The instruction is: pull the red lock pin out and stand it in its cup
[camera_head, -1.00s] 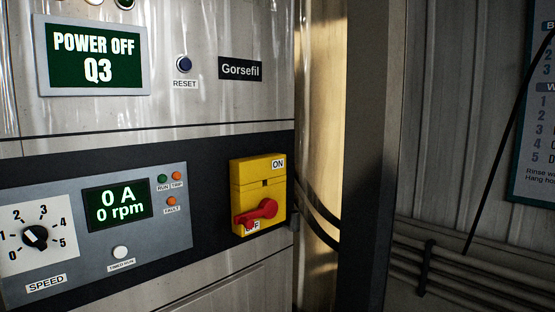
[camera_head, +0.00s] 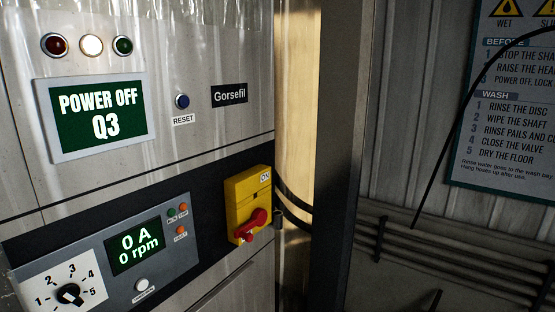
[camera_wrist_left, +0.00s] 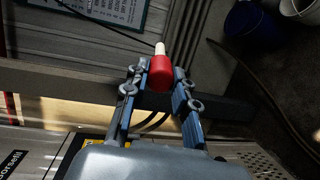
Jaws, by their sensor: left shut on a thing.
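In the left wrist view, the red lock pin (camera_wrist_left: 160,74), a red body with a pale tip, sits between the fingertips of my left gripper (camera_wrist_left: 161,77). The gripper is shut on the red body. The pale tip points away from the gripper and shows free against the background, clear of any hole. My left gripper does not show in the head view. The pin's cup is not recognisable in either view. My right gripper is in neither view.
The panel carries a yellow switch box (camera_head: 242,190) with a red handle, and a screen (camera_head: 100,115) reading POWER OFF Q3. Pipes (camera_head: 440,250) run along the wall below a wash poster (camera_head: 510,110). A blue bucket (camera_wrist_left: 247,27) and a whitish one (camera_wrist_left: 302,8) stand on the floor.

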